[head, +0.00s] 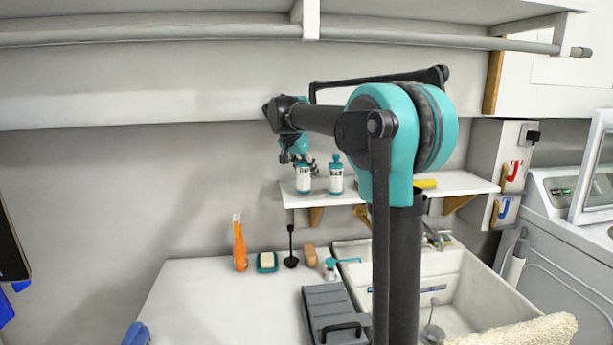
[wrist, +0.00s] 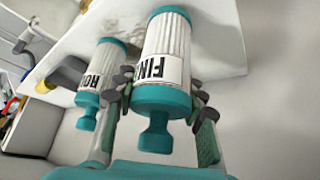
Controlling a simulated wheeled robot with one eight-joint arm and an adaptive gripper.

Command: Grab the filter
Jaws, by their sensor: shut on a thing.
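A white ribbed filter with teal ends, its label reading "FIN" as far as I can see, is in the middle of the wrist view (wrist: 166,40); it appears to be the left one of two in the head view (head: 303,181). My gripper (wrist: 163,100) is shut on it, one finger on each side near its teal knobbed end. In the head view my gripper (head: 298,155) is at that filter's top. A second similar filter (wrist: 105,62), labelled "RO…", stands beside it, also on the shelf in the head view (head: 335,178). Whether the held filter touches the shelf, I cannot tell.
The narrow white shelf (head: 465,184) holds a yellow item (head: 425,184). Below are a counter (head: 195,300) with an orange bottle (head: 240,248), a soap dish (head: 267,263) and a grey case (head: 328,308), and a sink (head: 460,285). My arm hides part of the shelf.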

